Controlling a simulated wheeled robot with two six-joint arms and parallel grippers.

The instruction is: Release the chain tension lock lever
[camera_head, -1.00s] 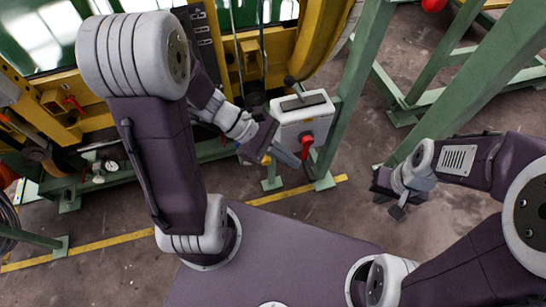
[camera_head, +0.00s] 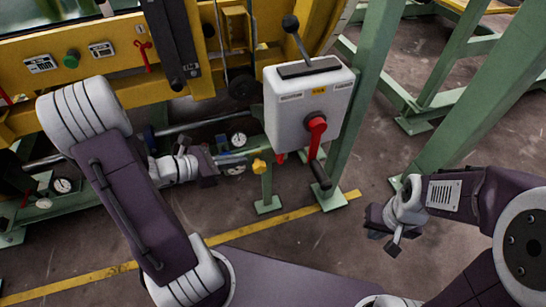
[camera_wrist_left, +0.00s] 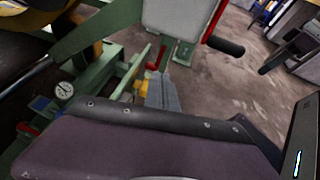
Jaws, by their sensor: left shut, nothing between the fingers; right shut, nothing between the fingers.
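A grey box (camera_head: 291,112) on a green post carries a red lever (camera_head: 317,130) on its front face. The red lever hangs down and ends in a black grip (camera_head: 321,175). A black-knobbed lever (camera_head: 294,30) stands up from the box's dark top. I cannot tell which is the chain tension lock lever. My left gripper (camera_head: 238,161) is shut and empty, below and left of the box, apart from both levers. In the left wrist view its grey fingers (camera_wrist_left: 162,92) show below the box, with the black grip (camera_wrist_left: 226,46) to their right. My right gripper (camera_head: 384,228) is shut, low over the floor at right.
Yellow machinery (camera_head: 110,75) with gauges and a green lower frame stands behind my left arm. A yellow knob (camera_head: 259,166) is close to the left fingertips. Green posts (camera_head: 370,85) stand right of the box. The floor between the grippers is mostly clear.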

